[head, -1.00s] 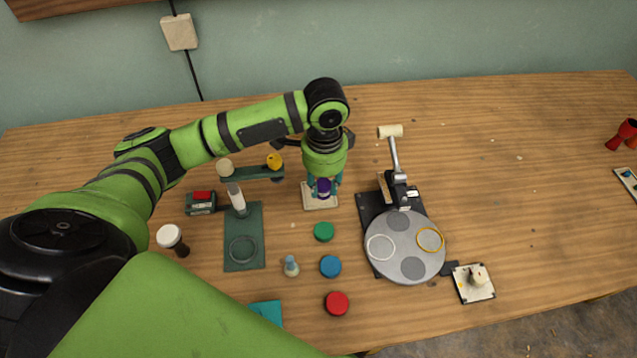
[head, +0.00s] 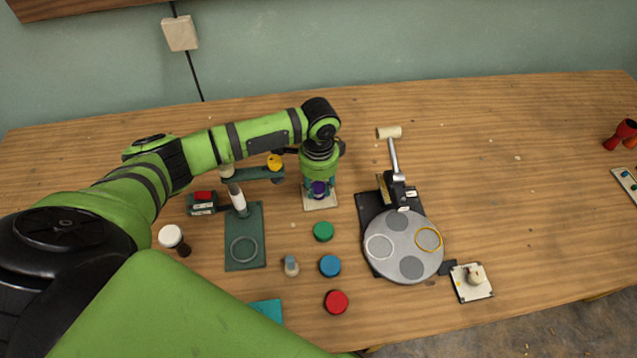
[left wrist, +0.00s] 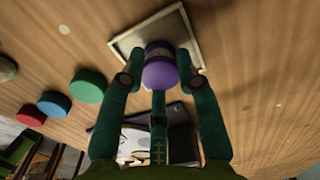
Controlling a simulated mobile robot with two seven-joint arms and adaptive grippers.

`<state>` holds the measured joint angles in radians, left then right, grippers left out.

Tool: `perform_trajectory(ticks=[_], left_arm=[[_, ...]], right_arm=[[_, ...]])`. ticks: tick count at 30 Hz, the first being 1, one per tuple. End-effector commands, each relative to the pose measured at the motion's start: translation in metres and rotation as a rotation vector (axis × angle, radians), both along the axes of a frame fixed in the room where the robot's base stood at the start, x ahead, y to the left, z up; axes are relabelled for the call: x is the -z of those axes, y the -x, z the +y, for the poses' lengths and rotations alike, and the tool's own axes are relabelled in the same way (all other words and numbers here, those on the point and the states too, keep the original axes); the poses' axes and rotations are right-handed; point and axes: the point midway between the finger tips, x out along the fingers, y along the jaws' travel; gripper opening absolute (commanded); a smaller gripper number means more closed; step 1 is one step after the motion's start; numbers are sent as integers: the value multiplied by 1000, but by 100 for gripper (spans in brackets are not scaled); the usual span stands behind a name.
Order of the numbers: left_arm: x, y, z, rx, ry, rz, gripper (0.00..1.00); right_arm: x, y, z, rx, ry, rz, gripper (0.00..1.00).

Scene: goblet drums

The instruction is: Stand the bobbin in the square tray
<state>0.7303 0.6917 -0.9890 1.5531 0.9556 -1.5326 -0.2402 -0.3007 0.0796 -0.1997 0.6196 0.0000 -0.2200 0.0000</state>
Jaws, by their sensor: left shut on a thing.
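The purple bobbin (head: 319,188) is between the fingers of my left gripper (head: 319,184), which is shut on it. In the left wrist view the purple bobbin (left wrist: 159,68) sits between the green fingers (left wrist: 158,80) and covers part of the pale square tray (left wrist: 185,37). In the head view the square tray (head: 321,205) lies on the table directly under the gripper, its far part hidden. I cannot tell whether the bobbin touches the tray floor. My right gripper is not in view.
Green (head: 323,231), blue (head: 330,266) and red (head: 336,302) discs stand in front of the tray. A device with a grey round plate (head: 404,246) is at the right. A dark green board (head: 245,236) with a white post lies left. The table's right side is mostly clear.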

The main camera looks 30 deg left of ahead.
Motion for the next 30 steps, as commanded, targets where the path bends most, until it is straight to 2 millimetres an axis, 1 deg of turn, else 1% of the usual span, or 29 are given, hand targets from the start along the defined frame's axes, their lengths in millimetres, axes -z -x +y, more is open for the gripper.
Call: perform_trajectory(ticks=[1, 2, 3, 13, 17, 20, 27, 30], left_arm=[[2, 0, 0, 0, 1, 1, 12], [2, 0, 0, 0, 0, 0, 45], [2, 0, 0, 0, 0, 0, 56], [0, 0, 0, 0, 0, 0, 56], [-9, -1, 0, 1, 1, -2, 56], [-26, -1, -1, 1, 2, -4, 56], [-78, -1, -1, 0, 2, -4, 56], [-96, -1, -1, 1, 1, -3, 56]], right_arm=[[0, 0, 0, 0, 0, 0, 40], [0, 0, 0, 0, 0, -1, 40], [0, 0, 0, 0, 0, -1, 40], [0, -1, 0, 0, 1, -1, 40], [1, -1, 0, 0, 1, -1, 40], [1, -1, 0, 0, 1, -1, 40], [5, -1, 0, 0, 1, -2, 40], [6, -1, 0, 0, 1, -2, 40]])
